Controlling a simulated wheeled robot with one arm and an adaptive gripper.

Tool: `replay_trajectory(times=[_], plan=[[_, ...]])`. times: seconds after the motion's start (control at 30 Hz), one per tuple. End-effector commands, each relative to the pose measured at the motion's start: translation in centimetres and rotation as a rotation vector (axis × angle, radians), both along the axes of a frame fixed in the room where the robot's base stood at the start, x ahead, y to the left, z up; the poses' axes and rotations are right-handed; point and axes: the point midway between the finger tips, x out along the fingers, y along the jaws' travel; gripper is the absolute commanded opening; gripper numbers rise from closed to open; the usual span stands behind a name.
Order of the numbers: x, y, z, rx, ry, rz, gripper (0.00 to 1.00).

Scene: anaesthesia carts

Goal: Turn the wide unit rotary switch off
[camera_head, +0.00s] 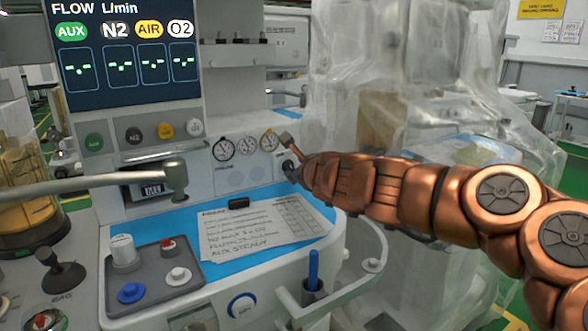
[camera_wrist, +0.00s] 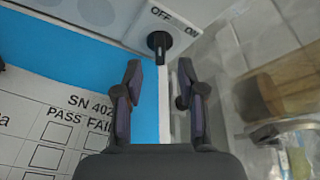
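The rotary switch is a black knob (camera_wrist: 159,41) on a light panel in the wrist view. The word OFF is printed above it and ON to its upper right. Its narrow grip points down in that picture, toward my gripper; I cannot tell which label it is set to. My gripper (camera_wrist: 160,84) is open and empty, its two dark fingers apart, with the knob just beyond and between their lines. In the head view my gripper (camera_head: 291,156) is at the right end of the wide unit's front panel, beside the gauges, and largely covers the switch area.
Several round gauges (camera_head: 223,149) sit left of my gripper. A paper checklist (camera_head: 262,228) lies on the blue worktop below. A metal arm (camera_head: 85,184) crosses at left. A plastic-covered unit (camera_head: 405,75) stands close behind my arm on the right.

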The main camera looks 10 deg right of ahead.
Motion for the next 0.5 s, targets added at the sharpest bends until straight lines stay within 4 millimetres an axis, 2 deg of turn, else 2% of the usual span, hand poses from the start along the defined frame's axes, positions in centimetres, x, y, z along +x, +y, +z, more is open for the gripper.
replay_trajectory(times=[0.3,0.5], plan=[[-3.9,-0.3,1.3,0.000,-0.002,0.000,0.40],[-5.5,-0.4,1.8,0.000,-0.001,-0.001,0.40]])
